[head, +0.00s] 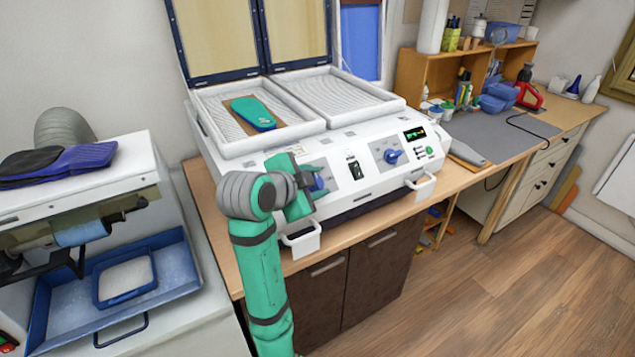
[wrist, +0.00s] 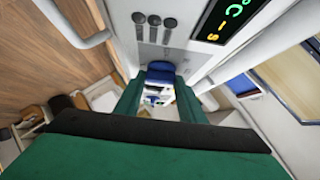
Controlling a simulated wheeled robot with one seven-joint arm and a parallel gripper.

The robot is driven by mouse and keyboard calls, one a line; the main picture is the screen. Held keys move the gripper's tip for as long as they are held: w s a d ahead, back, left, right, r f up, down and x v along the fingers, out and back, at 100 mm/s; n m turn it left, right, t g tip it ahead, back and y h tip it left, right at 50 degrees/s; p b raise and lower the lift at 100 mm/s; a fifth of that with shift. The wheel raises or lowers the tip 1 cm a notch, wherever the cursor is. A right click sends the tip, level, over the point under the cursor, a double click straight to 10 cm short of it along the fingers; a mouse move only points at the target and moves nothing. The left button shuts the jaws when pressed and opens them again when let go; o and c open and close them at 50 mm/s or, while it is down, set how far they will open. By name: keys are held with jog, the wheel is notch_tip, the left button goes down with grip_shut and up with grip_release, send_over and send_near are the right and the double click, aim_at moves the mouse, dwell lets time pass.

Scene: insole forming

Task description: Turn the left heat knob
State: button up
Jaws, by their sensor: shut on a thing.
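The white forming machine (head: 345,195) stands on the wooden counter. Its left heat knob (head: 318,184) is blue and sits on the sloped front panel, partly hidden by my gripper. My gripper (head: 308,182), green and grey, is at that knob and shut on it. In the wrist view, my gripper's green fingers (wrist: 158,100) stand on either side of a blue knob (wrist: 160,69). The knob's exact angle cannot be read. The right heat knob (head: 393,156) is blue and stands free further along the panel.
A black switch (head: 354,167) lies between the knobs, and a lit display (head: 414,133) is at the panel's right. White handles (head: 301,240) stick out in front. A teal insole (head: 252,112) lies in the left tray. A blue tray (head: 120,290) stands at left.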

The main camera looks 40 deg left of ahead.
dwell(0.4)
jog(key=o, duration=1)
jog(key=shift+o, duration=0.2)
jog(key=v, duration=1.1)
jog(key=shift+w+f, duration=0.1)
jog(key=shift+w, duration=0.1)
